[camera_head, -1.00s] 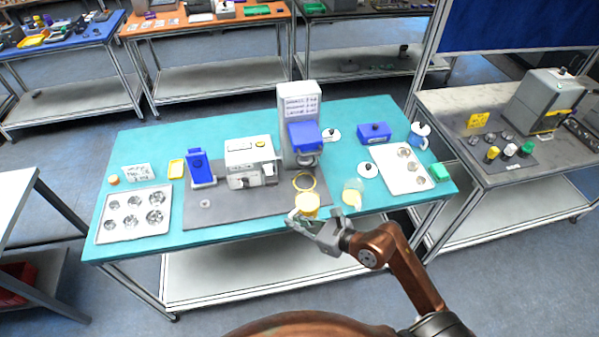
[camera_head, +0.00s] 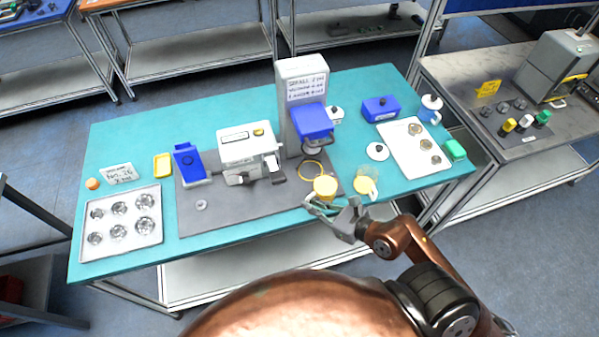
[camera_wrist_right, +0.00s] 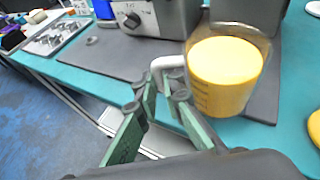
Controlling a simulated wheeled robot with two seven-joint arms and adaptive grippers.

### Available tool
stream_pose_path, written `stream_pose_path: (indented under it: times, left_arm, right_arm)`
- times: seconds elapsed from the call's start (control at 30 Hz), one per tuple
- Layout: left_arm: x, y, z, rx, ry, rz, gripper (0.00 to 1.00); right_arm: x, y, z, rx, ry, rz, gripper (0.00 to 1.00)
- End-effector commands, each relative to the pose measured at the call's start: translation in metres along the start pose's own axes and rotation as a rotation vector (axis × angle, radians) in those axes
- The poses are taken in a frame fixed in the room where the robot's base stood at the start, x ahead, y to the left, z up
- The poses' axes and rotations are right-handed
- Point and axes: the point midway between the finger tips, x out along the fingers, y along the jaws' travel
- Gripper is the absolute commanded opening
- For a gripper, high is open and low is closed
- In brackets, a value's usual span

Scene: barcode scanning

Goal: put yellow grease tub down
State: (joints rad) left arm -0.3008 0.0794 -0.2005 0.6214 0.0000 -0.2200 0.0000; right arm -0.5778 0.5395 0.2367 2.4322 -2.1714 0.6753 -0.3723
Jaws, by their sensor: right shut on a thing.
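The yellow grease tub (camera_head: 325,186) is a clear-walled cup filled with yellow, with a pale handle. It appears upright at the front right edge of the dark grey mat (camera_head: 240,212). My right gripper (camera_head: 322,206) is shut on the handle at the tub's near side. In the right wrist view, the tub (camera_wrist_right: 224,76) stands right of the fingertips (camera_wrist_right: 162,92), which meet at the white handle. I cannot tell whether the tub's base touches the mat. My left gripper is not in view.
A similar yellow cup (camera_head: 364,186) stands close on the right. A yellow ring (camera_head: 311,171) lies on the mat behind the tub. The blue-headed column device (camera_head: 303,105) and grey machine (camera_head: 247,154) stand behind. The front left mat is mostly clear.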

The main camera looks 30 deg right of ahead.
Motion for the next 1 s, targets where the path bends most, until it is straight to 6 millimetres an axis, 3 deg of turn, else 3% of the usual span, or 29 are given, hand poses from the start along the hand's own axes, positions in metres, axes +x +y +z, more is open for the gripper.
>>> stream_pose_path:
  times: [0.1, 0.23, 0.4, 0.6, 0.73, 1.0]
  left_arm:
    - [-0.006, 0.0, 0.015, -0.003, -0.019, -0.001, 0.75]
    - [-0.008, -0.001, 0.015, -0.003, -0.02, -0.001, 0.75]
    - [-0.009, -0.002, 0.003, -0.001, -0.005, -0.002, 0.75]
    - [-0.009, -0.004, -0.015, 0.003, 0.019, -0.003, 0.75]
    - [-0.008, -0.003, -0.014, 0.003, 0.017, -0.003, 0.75]
    - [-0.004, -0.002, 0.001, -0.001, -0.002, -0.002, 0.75]
  right_arm:
    - [0.024, -0.017, 0.014, -0.003, -0.007, 0.001, 0.0]
    - [0.05, -0.036, 0.024, -0.004, -0.007, 0.001, 0.0]
    - [0.082, -0.057, 0.035, -0.003, -0.004, 0.002, 0.0]
    - [0.102, -0.071, 0.042, -0.001, -0.003, 0.004, 0.0]
    - [0.106, -0.071, 0.037, -0.001, 0.0, 0.005, 0.0]
    - [0.117, -0.071, 0.009, 0.0, -0.001, 0.003, 0.0]
